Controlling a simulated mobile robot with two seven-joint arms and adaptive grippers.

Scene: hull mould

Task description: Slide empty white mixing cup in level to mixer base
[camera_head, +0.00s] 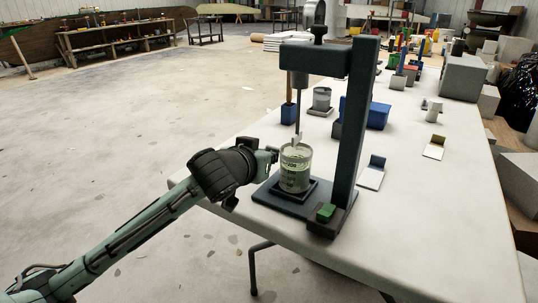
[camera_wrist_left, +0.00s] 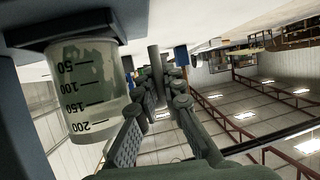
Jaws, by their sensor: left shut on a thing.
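The mixing cup (camera_head: 295,168) is whitish, see-through and graduated; it stands upright at the mixer base (camera_head: 268,196), inside its raised square rim. The mixer's shaft comes down from above to the cup's mouth. The exact contact is hard to see. My right gripper is out of view.
The mixer's dark column (camera_head: 355,120) rises right of the cup, with a green switch (camera_head: 326,212) at its foot. A grey cup (camera_head: 321,100), blue bins (camera_head: 378,116) and small cards (camera_head: 370,178) are on the white table (camera_head: 430,230). The table front is clear.

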